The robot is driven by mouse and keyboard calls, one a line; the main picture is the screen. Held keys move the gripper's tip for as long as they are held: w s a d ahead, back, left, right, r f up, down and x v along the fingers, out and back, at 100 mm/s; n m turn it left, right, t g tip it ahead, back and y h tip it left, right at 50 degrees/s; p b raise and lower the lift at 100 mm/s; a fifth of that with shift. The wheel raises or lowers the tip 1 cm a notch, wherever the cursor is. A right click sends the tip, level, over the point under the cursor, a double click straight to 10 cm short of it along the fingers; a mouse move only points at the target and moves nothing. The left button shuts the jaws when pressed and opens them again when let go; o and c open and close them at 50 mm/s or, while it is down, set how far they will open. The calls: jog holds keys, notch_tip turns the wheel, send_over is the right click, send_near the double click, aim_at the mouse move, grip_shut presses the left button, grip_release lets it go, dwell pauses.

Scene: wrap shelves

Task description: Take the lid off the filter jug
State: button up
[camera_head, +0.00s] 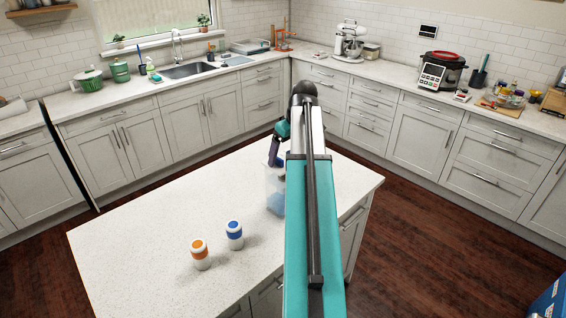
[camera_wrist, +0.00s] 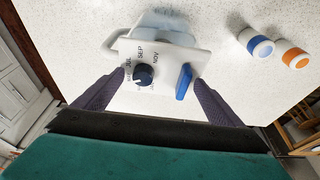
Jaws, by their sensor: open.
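The filter jug (camera_head: 272,190) stands on the island worktop in the head view, partly hidden behind my arm. It is clear with a bluish inside. In the wrist view its white lid (camera_wrist: 165,55) faces the camera, with month letters, a dark round dial (camera_wrist: 143,75) and a blue tab (camera_wrist: 184,82). My gripper (camera_wrist: 158,80) is open, with one dark finger at each side of the lid's near part. I cannot tell whether the fingers touch it. In the head view my gripper (camera_head: 277,150) is above the jug.
An orange-banded white container (camera_head: 200,254) and a blue-banded one (camera_head: 234,235) stand on the island worktop (camera_head: 140,235), left of the jug. The worktop around them is clear. Counters with a sink and appliances run along the walls.

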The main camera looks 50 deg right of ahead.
dwell(0.3)
jog(key=c, duration=1.1)
jog(key=shift+r, duration=0.15)
jog(key=shift+c, duration=0.2)
jog(key=shift+r+b, duration=1.1)
jog(key=shift+r, duration=0.3)
jog(key=shift+s+r, duration=0.15)
jog(key=s+r+b, duration=0.1)
jog(key=s+b, duration=0.5)
jog(key=s, duration=0.9)
jog(key=shift+s+r, duration=0.3)
jog(key=shift+s, duration=0.05)
